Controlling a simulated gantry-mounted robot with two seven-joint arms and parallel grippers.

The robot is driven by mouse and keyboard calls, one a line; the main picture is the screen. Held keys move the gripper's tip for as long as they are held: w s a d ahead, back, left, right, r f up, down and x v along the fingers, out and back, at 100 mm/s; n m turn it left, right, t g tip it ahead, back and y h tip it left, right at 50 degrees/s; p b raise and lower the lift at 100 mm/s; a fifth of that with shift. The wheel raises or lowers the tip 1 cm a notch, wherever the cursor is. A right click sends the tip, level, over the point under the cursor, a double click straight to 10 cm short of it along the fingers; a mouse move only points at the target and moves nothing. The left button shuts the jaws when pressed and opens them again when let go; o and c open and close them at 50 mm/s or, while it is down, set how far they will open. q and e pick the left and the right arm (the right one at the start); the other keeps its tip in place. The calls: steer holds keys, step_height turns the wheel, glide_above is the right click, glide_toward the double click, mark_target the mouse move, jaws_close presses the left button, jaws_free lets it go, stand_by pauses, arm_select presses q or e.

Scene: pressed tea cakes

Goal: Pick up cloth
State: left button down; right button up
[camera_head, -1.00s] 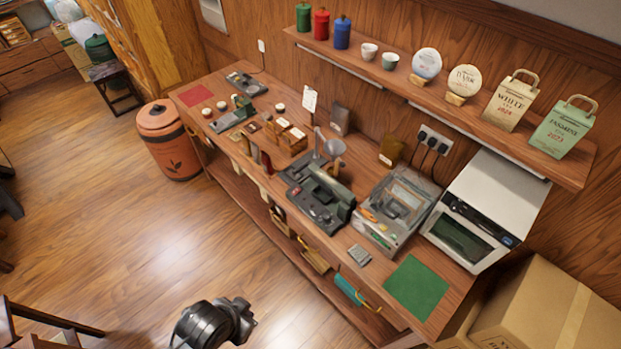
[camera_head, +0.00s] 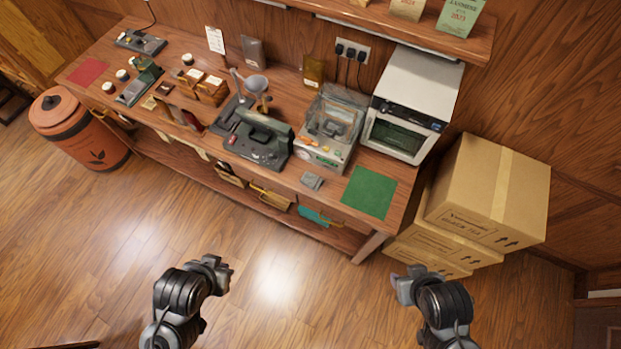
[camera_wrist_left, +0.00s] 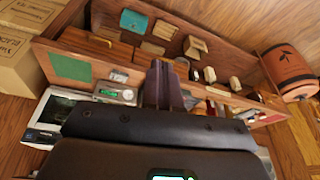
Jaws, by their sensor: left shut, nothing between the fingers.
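A small grey folded piece that looks like the cloth (camera_head: 312,180) lies on the wooden bench (camera_head: 280,180) near its front edge, just left of a green mat (camera_head: 369,192). In the left wrist view a small grey patch (camera_wrist_left: 119,76) beside the green mat appears to be the same piece. My left gripper (camera_head: 218,272) is out over the floor in front of the bench, apart from the cloth. Its fingers (camera_wrist_left: 163,84) are shut and empty. My right gripper (camera_head: 405,284) is also over the floor, to the right; its fingers are too small to read.
A clear-lidded machine (camera_head: 329,130) stands behind the cloth, with a white oven (camera_head: 412,105) to the right. A dark press (camera_head: 258,139) is to the left. Stacked cardboard boxes (camera_head: 487,192) stand at the bench's right end. The floor (camera_head: 270,290) between my grippers is clear.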

stand_by(0.4)
arm_select(q)
steer(key=shift+c, duration=0.9)
jaws_free()
steer(key=shift+d, duration=0.1)
steer(key=shift+o, duration=0.9)
